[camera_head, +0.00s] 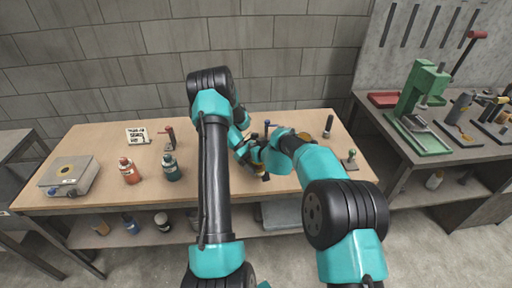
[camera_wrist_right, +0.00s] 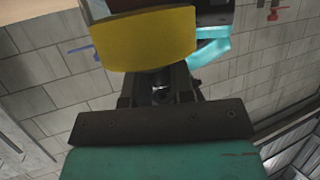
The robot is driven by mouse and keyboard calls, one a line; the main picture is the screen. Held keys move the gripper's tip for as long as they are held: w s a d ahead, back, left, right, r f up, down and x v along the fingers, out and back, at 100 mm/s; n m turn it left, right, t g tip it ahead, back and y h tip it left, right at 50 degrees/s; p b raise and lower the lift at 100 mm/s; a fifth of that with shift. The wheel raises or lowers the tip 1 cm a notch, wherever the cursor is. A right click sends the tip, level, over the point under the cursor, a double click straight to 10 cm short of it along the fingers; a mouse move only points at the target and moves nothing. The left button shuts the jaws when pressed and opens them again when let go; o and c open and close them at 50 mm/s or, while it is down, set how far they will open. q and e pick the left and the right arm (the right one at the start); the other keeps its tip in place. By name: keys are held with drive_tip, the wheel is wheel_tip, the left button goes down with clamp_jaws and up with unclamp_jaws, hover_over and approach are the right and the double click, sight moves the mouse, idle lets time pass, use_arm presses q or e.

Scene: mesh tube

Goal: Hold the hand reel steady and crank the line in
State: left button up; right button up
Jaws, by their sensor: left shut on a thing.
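My left gripper (camera_head: 253,155) is over the middle of the workbench, shut on the hand reel, which is mostly hidden behind the gripper and my arms in the head view. My right arm reaches in close beside it, and its jaws are hidden there. In the right wrist view, my right gripper (camera_wrist_right: 160,88) shows as dark parts in front of a teal body. A yellow curved piece (camera_wrist_right: 145,40), probably part of the reel, fills the top just beyond it. I cannot tell whether the right jaws touch it or how far they are closed.
A green press (camera_head: 420,95) stands on the right-hand bench.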

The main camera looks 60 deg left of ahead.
clamp_jaws()
drive_tip(key=shift+w+m+t, duration=0.15)
drive_tip(key=shift+m+t, duration=0.65)
drive_tip(key=shift+o, duration=2.3)
unclamp_jaws()
drive_tip(key=shift+d, duration=0.1)
drive_tip(key=v, duration=1.2)
drive_tip(key=shift+r, duration=0.1)
